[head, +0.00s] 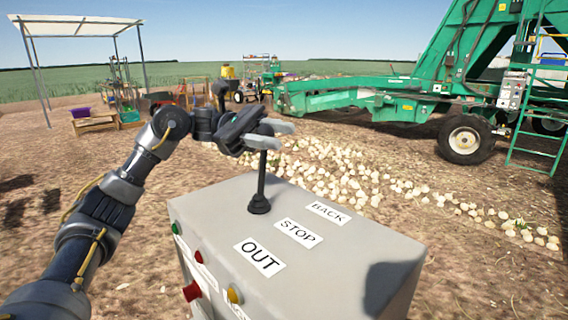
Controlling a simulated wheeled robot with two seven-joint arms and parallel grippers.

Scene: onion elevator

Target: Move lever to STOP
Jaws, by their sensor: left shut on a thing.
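A black lever (261,180) rises from a round black boot on top of the grey control box (210,212). It stands close to upright, its top leaning slightly to the right. White labels lie beside it: OUT (259,256) nearest me, STOP (299,233) in the middle and BACK (328,212) farthest. I cannot tell exactly which label the lever lines up with. My left gripper (279,134) comes in from the left and is shut on the lever's upper end, hiding the top. My right gripper is not in view.
A red button (192,291), a yellow button (233,296) and a green one (176,228) sit on the box's front face. Many onions (350,172) lie on the ground behind. A green elevator machine (440,85) stands at the back right. The space above the box is clear.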

